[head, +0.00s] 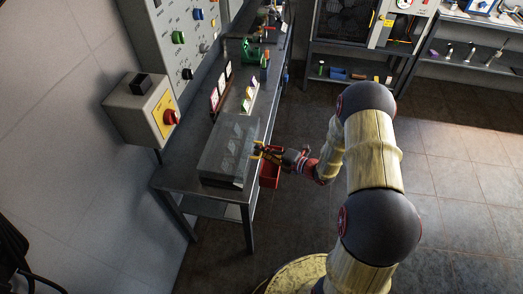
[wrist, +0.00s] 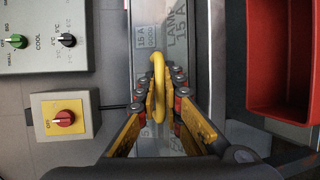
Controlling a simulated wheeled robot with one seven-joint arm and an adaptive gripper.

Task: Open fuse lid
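A grey box with a see-through lid (head: 228,150) lies on the bench in the head view; the lid looks closed and flat. My gripper (head: 262,152) is at the box's right edge. In the wrist view a yellow loop handle (wrist: 158,85) stands between the fingers of my gripper (wrist: 165,92). The fingers are drawn close together around the handle, and they hide part of it. Labels reading "15 A GOOD" and "LAMP 15 A" (wrist: 176,35) show beyond the handle. The fuses cannot be made out.
A grey switch box with a red knob (head: 171,117) hangs on the wall left of the bench. A control panel (head: 180,40) is above it. A red bin (head: 270,172) is beside the bench, below my gripper. Small card stands (head: 222,87) are behind the box. Floor to the right is clear.

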